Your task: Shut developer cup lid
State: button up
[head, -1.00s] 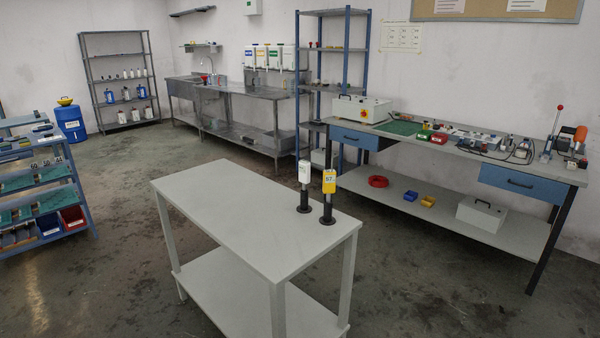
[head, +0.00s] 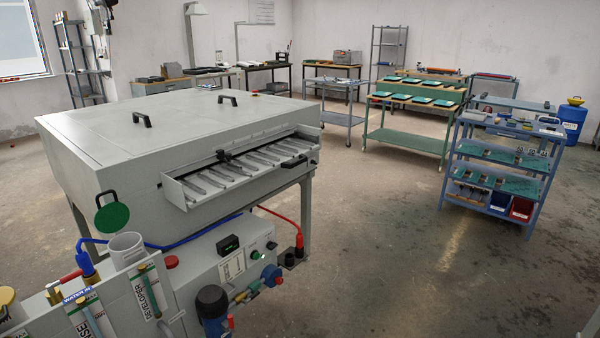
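The developer cup (head: 126,249) is a light grey round cup at the lower left of the head view. It stands on the near side of the plate processor (head: 180,150), behind a tube labelled DEVELOPER (head: 150,297). Its lid appears to be the round green disc (head: 112,218), which stands raised and tilted up above the cup's rim, so the cup's mouth is uncovered. A black loop shows just above the disc; I cannot tell whether it belongs to the lid. My gripper is not in view.
Other labelled tubes (head: 90,312) and a blue hose (head: 190,240) crowd the cup. A black-capped bottle (head: 213,308) and a grey control box (head: 235,265) stand to its right. The floor (head: 390,240) at the right is clear, with a blue cart (head: 500,165) beyond.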

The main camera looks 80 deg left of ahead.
aim_at(111, 216)
jog(key=u, duration=3.45)
